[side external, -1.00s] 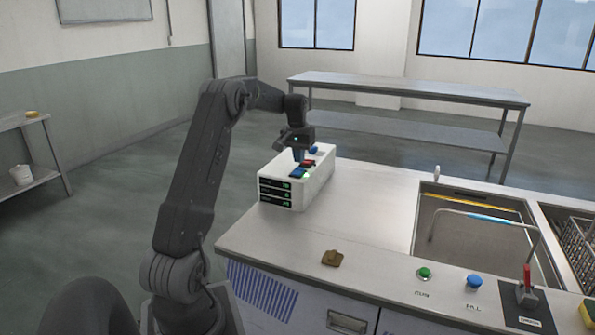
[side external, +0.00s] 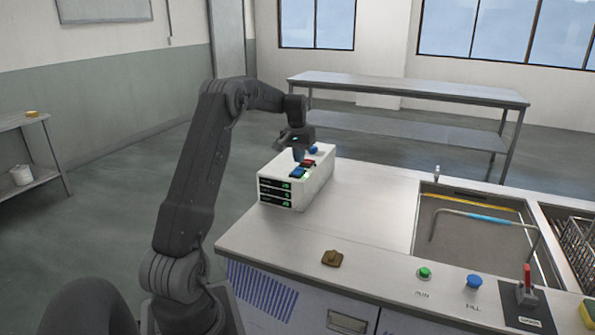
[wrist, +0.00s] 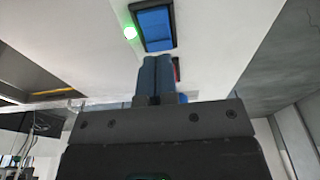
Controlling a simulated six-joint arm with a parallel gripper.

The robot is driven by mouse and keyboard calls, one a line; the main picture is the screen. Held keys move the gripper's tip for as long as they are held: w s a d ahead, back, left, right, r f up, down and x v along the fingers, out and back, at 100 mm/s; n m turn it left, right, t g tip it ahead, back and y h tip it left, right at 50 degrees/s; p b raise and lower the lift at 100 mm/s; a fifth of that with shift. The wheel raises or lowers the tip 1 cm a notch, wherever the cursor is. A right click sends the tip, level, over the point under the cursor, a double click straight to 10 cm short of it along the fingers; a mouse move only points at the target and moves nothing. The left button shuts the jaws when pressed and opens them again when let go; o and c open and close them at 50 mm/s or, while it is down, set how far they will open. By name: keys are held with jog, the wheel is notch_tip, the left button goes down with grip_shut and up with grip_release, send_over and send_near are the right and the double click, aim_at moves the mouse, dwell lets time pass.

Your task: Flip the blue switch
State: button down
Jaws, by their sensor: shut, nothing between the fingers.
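The blue switch (side external: 297,173) is a rocker on top of a white control box (side external: 320,182), at the near end of a row. A red switch (side external: 308,163) sits just behind it. In the wrist view the blue switch (wrist: 154,27) is in a dark frame with a lit green lamp (wrist: 130,32) beside it. My gripper (side external: 299,156) is shut and empty, pointing down over the box. In the wrist view its fingertips (wrist: 155,58) are close to the edge of the blue switch; I cannot tell whether they touch the box.
A blue knob (side external: 313,149) is at the box's far end. A brown object (side external: 332,258) lies on the steel counter (side external: 370,215). A green button (side external: 424,273), a blue button (side external: 474,281) and a red-handled lever (side external: 527,280) line the front. A sink tank (side external: 465,235) is at right.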

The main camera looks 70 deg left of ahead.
aim_at(299, 168)
jog(key=shift+f, duration=1.25)
dwell(0.5)
jog(key=shift+r, duration=3.5)
